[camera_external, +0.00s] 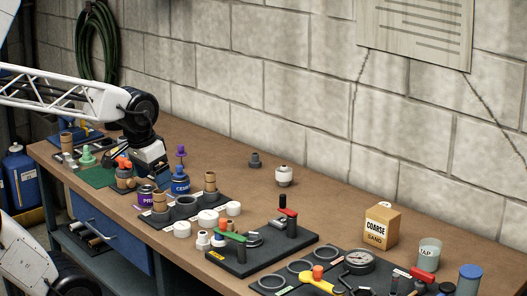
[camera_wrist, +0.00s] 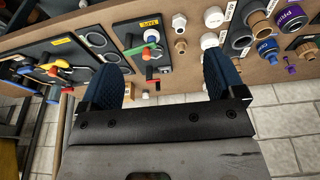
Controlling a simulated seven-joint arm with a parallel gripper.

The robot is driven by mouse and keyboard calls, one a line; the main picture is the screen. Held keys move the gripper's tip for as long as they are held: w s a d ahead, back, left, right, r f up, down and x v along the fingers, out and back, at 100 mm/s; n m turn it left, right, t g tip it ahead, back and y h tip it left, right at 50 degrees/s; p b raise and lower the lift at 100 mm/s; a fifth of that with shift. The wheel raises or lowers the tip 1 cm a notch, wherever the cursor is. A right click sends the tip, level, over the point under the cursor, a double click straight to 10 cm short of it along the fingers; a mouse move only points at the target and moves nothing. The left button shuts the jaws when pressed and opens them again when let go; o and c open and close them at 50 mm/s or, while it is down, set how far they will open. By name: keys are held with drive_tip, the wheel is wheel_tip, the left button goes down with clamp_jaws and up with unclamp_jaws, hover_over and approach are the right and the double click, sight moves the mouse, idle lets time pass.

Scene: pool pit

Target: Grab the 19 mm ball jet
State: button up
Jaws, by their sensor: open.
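A white rounded fitting (camera_external: 284,177) stands alone nearer the wall, beside a dark grey one (camera_external: 255,160). My gripper (camera_external: 152,172) is over the left part of the bench, near the cement can. In the wrist view its blue-padded fingers (camera_wrist: 160,80) are wide apart, with nothing held between them.
The blue cement can (camera_external: 180,185) and purple primer can (camera_external: 146,196) are close to my gripper. A dark valve board (camera_external: 262,258) with green and red handles, a pressure gauge (camera_external: 359,262) and a sand box (camera_external: 381,224) are to the right. Bench near the wall is mostly clear.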

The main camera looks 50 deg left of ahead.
drive_tip(key=shift+w, duration=0.1)
drive_tip(key=n+h, duration=1)
drive_tip(key=n, duration=0.6)
hover_over(279, 169)
drive_tip(key=s+d, duration=0.3)
drive_tip(key=s, duration=0.4)
drive_tip(key=s+d, duration=0.3)
drive_tip(key=s, duration=0.4)
wheel_tip(279, 169, down, 8)
drive_tip(key=f, duration=0.1)
drive_tip(key=w+a+f+n, duration=0.2)
drive_tip(key=w+a+f, duration=0.1)
drive_tip(key=w, duration=0.1)
drive_tip(key=w+a+f+n+t+h, duration=0.1)
drive_tip(key=w+a+f+n, duration=0.1)
drive_tip(key=w+a+f, duration=0.2)
drive_tip(key=w+a+f+n+t+h, duration=0.1)
drive_tip(key=w+a+f+n, duration=0.1)
drive_tip(key=w+a+f, duration=0.2)
drive_tip(key=shift+a, duration=0.1)
drive_tip(key=shift+x, duration=1.35)
